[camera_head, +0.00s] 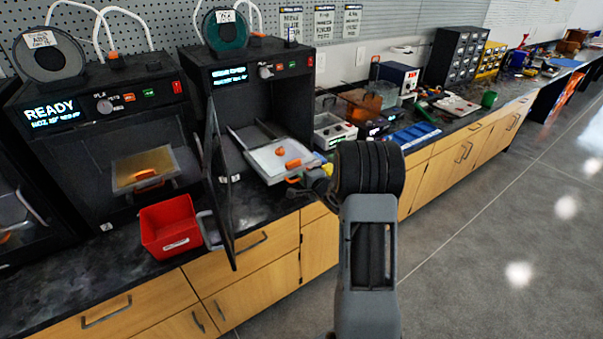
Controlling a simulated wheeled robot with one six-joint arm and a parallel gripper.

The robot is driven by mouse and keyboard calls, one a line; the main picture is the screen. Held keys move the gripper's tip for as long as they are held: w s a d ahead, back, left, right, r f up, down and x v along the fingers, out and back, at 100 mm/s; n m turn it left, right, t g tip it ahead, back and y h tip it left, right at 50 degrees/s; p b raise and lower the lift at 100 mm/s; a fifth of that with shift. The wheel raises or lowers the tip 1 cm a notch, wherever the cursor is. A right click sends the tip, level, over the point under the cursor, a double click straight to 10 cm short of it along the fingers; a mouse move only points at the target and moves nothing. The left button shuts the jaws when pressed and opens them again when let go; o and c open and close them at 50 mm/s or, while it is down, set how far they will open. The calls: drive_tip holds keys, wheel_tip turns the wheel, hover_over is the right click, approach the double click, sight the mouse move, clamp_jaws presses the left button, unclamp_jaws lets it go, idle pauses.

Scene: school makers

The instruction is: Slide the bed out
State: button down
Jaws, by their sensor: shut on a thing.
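The bed (265,163) is a pale flat plate in the opening of the right-hand black printer (238,88). Its front part sticks out past the printer's front, and small orange pieces (280,151) lie on it. My gripper (303,181) is at the bed's front right corner, shut on the orange handle there. My wrist covers part of the gripper, so the exact hold on the handle is hard to see. The printer's dark door (216,185) stands swung open to the left of the bed.
A red bin (168,226) stands on the counter left of the open door. The left printer (88,125) reads READY and holds a golden plate (146,168). Tools and a blue tray (412,138) crowd the counter to the right. The floor (490,240) is clear.

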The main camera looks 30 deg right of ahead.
drive_tip(key=shift+s+f, duration=0.2)
drive_tip(key=shift+s, duration=0.05)
drive_tip(key=c, duration=1.7)
unclamp_jaws()
drive_tip(key=o, duration=0.3)
drive_tip(key=shift+s+r, duration=0.15)
drive_tip(key=shift+s, duration=0.05)
drive_tip(key=shift+o, duration=0.8)
drive_tip(key=shift+w, duration=0.1)
drive_tip(key=v, duration=1.4)
drive_tip(key=shift+p, duration=0.3)
drive_tip(key=shift+w+a, duration=0.1)
